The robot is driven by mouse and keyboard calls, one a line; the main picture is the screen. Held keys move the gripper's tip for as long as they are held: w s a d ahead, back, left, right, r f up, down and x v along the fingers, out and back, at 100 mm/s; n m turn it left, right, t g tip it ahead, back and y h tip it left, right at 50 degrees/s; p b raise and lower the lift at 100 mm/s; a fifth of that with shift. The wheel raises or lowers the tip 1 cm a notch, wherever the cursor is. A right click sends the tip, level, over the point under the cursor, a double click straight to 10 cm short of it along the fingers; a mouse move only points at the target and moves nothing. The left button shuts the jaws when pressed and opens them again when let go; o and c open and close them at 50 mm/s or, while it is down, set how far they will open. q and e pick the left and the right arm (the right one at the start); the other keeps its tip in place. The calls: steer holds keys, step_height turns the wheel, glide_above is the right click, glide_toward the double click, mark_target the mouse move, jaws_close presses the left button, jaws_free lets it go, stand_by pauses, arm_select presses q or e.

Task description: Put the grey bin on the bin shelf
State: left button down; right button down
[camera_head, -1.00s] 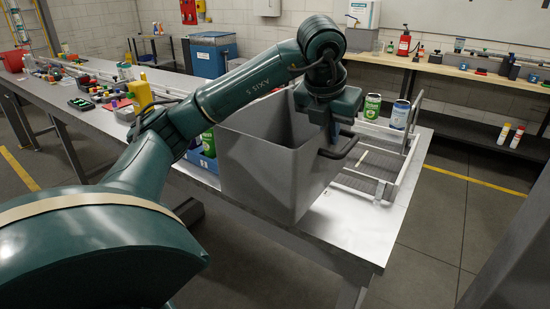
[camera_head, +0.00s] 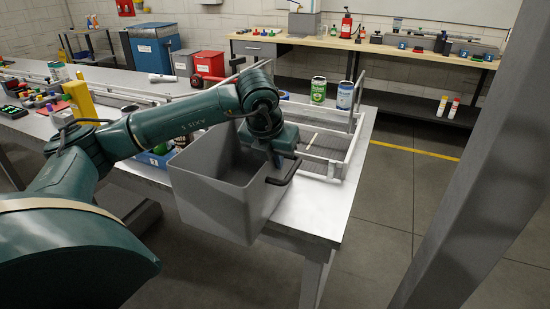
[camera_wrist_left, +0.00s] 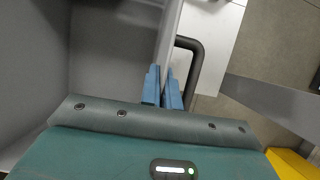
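The grey bin (camera_head: 215,195) is a large open-topped box with a dark bar handle (camera_head: 284,170) on its right side. In the head view it overlaps the near edge of the white table and looks tilted. My left gripper (camera_head: 277,158) is at the bin's right rim beside the handle. In the left wrist view its blue fingers (camera_wrist_left: 162,88) are closed around the bin's wall (camera_wrist_left: 168,40), with the handle just right of them. My right gripper is not in view. I cannot identify the bin shelf in these frames.
A wooden bench (camera_head: 400,50) stands behind. A grey post (camera_head: 465,165) rises at right. Floor right of the table is clear.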

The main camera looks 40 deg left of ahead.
arm_select(q)
steer(key=shift+f, duration=0.15)
steer(key=c, duration=1.6)
jaws_free()
steer(key=shift+c, duration=0.2)
